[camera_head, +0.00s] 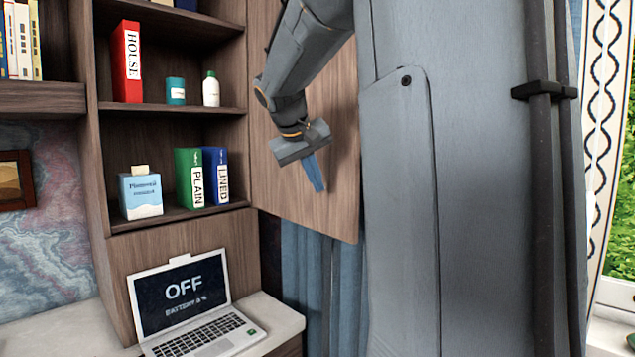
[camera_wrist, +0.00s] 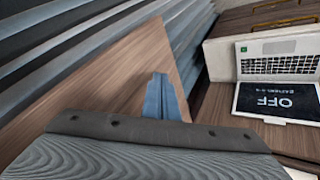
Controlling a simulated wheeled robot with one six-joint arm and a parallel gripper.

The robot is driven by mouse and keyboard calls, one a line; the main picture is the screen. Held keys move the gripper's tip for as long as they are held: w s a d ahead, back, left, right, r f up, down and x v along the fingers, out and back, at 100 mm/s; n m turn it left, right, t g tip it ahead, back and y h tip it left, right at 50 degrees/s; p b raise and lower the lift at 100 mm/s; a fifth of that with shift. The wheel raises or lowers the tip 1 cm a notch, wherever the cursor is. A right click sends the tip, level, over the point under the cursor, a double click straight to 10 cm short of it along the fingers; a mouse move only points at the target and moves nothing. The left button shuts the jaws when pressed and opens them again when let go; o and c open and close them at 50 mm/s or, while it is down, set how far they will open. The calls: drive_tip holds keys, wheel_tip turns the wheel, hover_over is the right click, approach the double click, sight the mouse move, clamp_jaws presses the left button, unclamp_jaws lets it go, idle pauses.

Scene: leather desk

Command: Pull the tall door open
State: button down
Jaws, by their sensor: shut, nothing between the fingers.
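The tall door (camera_head: 333,205) is a brown wooden panel at the right edge of the shelf unit in the head view. It stands swung out at an angle to the shelf fronts, with its lower edge clear of the curtain. Its wood face also fills the middle left of the wrist view (camera_wrist: 100,75). My gripper (camera_head: 318,186) is shut and empty, its blue-grey fingers in front of the door face. The fingers also show in the wrist view (camera_wrist: 160,82). I cannot tell whether they touch the wood. No handle shows; my arm hides the door's upper part.
The shelf unit (camera_head: 97,160) left of the door holds a red binder (camera_head: 126,62), green and blue books, a tissue box (camera_head: 141,194) and bottles. An open laptop (camera_head: 185,300) stands on the desk below. A blue-grey curtain (camera_head: 315,280) hangs beneath the door.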

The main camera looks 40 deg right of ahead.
drive_tip(key=s+a+f+b+v, duration=0.1)
drive_tip(key=b+v, duration=0.1)
drive_tip(key=v, duration=1)
drive_tip(key=shift+a+f+b, duration=0.25)
drive_tip(key=shift+b, duration=0.1)
drive_tip(key=w+a+f+n+y, duration=0.1)
drive_tip(key=a+f, duration=0.2)
drive_tip(key=f, duration=0.5)
drive_tip(key=w+a+f+n+y, duration=0.1)
drive_tip(key=a+f, duration=0.3)
drive_tip(key=f, duration=0.3)
drive_tip(key=s+a+f+g+y, duration=0.1)
drive_tip(key=s+a+f, duration=0.4)
drive_tip(key=f, duration=0.5)
drive_tip(key=s+a+f+n+y, duration=0.1)
drive_tip(key=s+a+f, duration=0.3)
drive_tip(key=f, duration=0.6)
drive_tip(key=s+a+f+n+g+y, duration=0.1)
drive_tip(key=s+a+f, duration=0.4)
drive_tip(key=f, duration=0.5)
drive_tip(key=shift+s+a+g+y, duration=0.3)
drive_tip(key=shift+s+y, duration=0.6)
drive_tip(key=shift+s, duration=0.15)
drive_tip(key=shift+d+f, duration=0.1)
drive_tip(key=shift+d, duration=0.05)
